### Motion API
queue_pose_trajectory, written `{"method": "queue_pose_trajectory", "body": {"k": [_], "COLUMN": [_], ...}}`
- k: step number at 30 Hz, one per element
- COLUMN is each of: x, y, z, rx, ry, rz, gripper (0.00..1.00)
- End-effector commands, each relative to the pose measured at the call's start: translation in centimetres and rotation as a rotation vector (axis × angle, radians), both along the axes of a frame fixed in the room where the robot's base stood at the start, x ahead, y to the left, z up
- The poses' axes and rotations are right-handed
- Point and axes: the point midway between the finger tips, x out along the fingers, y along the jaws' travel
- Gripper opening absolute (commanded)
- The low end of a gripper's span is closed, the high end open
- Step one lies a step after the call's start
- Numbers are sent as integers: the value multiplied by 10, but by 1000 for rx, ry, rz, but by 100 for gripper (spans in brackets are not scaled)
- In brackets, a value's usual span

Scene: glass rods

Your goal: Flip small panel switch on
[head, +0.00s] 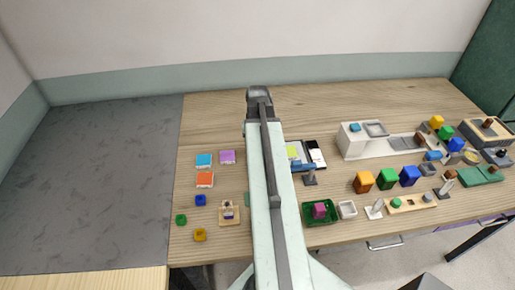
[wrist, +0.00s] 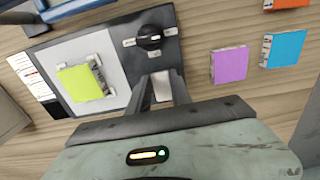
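In the wrist view a dark panel (wrist: 110,55) lies on the table. It carries a round black knob or switch (wrist: 149,37) with white marks around it. I cannot tell whether it is on. My gripper (wrist: 160,78) is open and empty, with the knob just beyond its fingertips and a visible gap between the fingers. Whether they touch the panel is unclear. In the head view my arm hides the gripper and the knob. A small wooden panel (head: 229,219) with a small upright fitting stands left of my arm; its details are too small to read.
A yellow-green square piece (wrist: 80,83) sits on the dark panel's light area. Purple (wrist: 230,65) and blue (wrist: 283,48) pieces lie right of it. Blocks, a green tray (head: 320,220) and fixtures crowd the table's right side. The table's back strip is clear.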

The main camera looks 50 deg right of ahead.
Motion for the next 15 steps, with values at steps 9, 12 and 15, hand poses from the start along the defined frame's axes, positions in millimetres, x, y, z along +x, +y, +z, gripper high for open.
{"method": "queue_pose_trajectory", "body": {"k": [9, 12, 15], "x": [5, 7, 6], "y": [-5, -6, -6], "z": [1, 1, 1], "rx": [49, 93, 121], "ry": [60, 112, 145], "rz": [0, 0, 0], "gripper": [0, 0, 0]}}
